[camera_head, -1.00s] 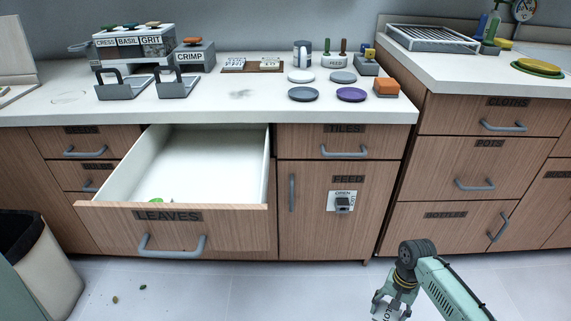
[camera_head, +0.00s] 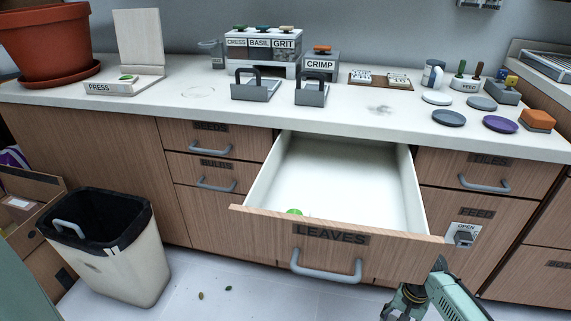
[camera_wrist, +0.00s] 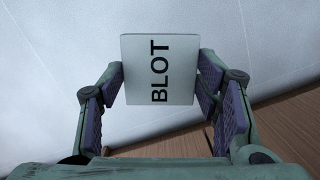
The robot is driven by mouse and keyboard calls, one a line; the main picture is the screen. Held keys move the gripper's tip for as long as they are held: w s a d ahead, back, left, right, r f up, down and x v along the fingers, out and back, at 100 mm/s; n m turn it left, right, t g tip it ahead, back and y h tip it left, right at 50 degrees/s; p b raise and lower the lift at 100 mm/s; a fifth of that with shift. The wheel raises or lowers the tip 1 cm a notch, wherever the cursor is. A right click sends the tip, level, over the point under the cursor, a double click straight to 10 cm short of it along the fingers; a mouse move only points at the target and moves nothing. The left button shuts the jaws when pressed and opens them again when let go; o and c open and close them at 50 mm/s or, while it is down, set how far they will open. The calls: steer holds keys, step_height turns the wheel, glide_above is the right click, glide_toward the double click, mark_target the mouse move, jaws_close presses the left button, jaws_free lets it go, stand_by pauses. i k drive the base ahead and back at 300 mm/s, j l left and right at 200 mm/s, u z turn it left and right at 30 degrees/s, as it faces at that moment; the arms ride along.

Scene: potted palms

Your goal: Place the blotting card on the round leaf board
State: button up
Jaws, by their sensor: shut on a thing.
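My gripper (camera_wrist: 160,85) is shut on the blotting card (camera_wrist: 180,75), a pale square card marked BLOT, held at its two side edges in the wrist view. In the head view my gripper (camera_head: 403,306) is low at the bottom edge, in front of the open leaves drawer; the card cannot be made out there. No disc is labelled as the round leaf board. A small green round thing (camera_head: 128,77) lies on the white base marked PRESS (camera_head: 106,88), far left on the counter. Several flat round discs, one of them purple (camera_head: 500,124), lie at the counter's right.
The open LEAVES drawer (camera_head: 338,239) juts out, with a small green thing (camera_head: 294,211) inside. A black-lined bin (camera_head: 120,275) stands on the floor at left. A terracotta pot (camera_head: 50,40) stands beside the press. The counter front between press and dispensers is mostly clear.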

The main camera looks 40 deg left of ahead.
mark_target(126, 79)
steer(key=k+j+u, duration=0.15)
steer(key=j+u, duration=0.15)
steer(key=j, duration=0.45)
steer(key=j+u, duration=0.3)
steer(key=j, duration=0.45)
